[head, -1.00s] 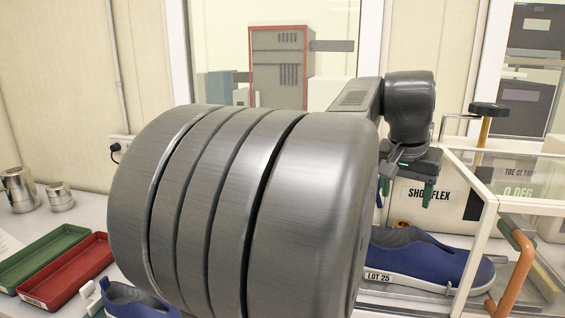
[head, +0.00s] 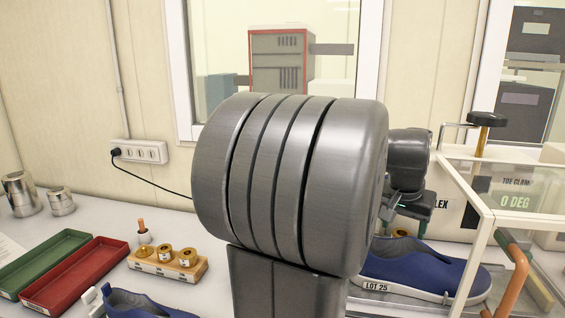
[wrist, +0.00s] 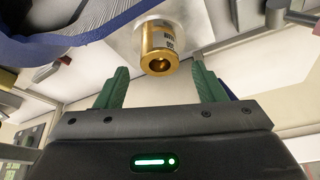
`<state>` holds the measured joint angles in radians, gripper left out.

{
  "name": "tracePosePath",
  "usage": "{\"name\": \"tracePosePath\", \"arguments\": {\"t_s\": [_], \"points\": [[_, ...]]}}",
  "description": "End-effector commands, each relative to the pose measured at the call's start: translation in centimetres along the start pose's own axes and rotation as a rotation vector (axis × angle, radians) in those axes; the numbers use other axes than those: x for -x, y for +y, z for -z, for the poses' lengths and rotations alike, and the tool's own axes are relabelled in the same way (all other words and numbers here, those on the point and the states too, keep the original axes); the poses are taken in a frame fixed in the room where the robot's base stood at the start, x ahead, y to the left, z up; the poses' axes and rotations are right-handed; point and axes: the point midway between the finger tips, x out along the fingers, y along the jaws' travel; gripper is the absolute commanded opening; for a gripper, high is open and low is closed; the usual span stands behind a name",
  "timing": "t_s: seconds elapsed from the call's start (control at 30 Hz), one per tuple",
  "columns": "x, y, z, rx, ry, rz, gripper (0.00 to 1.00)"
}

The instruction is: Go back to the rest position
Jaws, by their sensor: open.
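My gripper (wrist: 160,72) is open in the wrist view, with its two green fingers apart and nothing held. A brass weight (wrist: 158,45) stands beyond the fingertips, in line with the gap, against a pale plate. In the head view my gripper (head: 406,212) is partly hidden behind my large grey arm link, above the shoe. A bit of brass (head: 398,232) shows just below it. The blue shoe (head: 430,262) with a LOT 25 label lies in the test machine; it also shows in the wrist view (wrist: 85,22).
The clear-panelled machine frame (head: 482,215), with a black knob (head: 487,119) and copper-coloured bar (head: 516,270), stands close right of my gripper. A wooden block (head: 150,268) with brass weights, red tray (head: 75,275), green tray (head: 40,258), metal cups and another blue shoe are left.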

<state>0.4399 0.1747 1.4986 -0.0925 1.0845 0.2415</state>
Motion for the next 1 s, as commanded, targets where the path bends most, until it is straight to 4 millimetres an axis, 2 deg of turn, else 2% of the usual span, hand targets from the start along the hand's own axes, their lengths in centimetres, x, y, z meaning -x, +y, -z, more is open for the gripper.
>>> {"name": "tracePosePath", "arguments": {"t_s": [0.03, 0.07, 0.1, 0.2, 0.43, 0.6, 1.0], "points": [[1.3, 0.0, 0.6, 0.0, 0.001, 0.001, 0.63], [1.7, 0.0, 0.7, 0.0, 0.002, 0.001, 0.63], [0.5, 0.0, 0.2, 0.0, 0.001, 0.001, 0.63], [2.9, 0.0, 1.2, 0.0, 0.001, 0.001, 0.63], [5.4, 0.0, 2.3, 0.0, 0.0, 0.0, 0.63], [6.0, 0.0, 2.5, 0.0, -0.001, 0.0, 0.63], [5.8, -0.1, 2.3, 0.007, -0.002, 0.001, 0.63]]}}
